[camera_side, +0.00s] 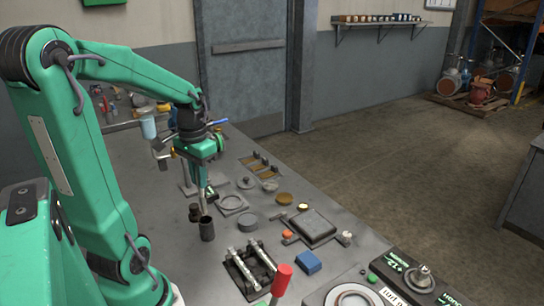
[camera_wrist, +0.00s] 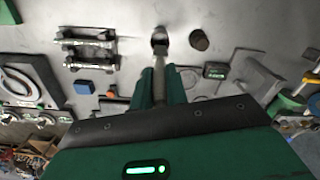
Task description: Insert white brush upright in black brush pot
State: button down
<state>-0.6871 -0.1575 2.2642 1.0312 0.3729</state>
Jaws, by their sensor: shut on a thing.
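My gripper (camera_side: 202,186) points down and is shut on the white brush. In the wrist view the brush is a thin pale stick (camera_wrist: 159,76) between my two fingers (camera_wrist: 160,88), its far end toward the black brush pot (camera_wrist: 160,46). In the side view the black brush pot (camera_side: 207,231) is a dark upright cylinder on the table, almost straight below my fingers. The brush's lower end is close to the pot's mouth. I cannot tell whether it is inside the rim. In the side view my fingers hide most of the brush.
A second dark cylinder (camera_side: 194,213) stands just behind the pot; the wrist view shows it too (camera_wrist: 199,40).

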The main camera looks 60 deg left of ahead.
aim_at(201, 197)
jog(key=shift+f, duration=2.95)
jog(key=shift+f, duration=0.1)
jog(key=c, duration=1.3)
grip_release()
jog(key=shift+r, duration=3.9)
jog(key=shift+d, duration=0.1)
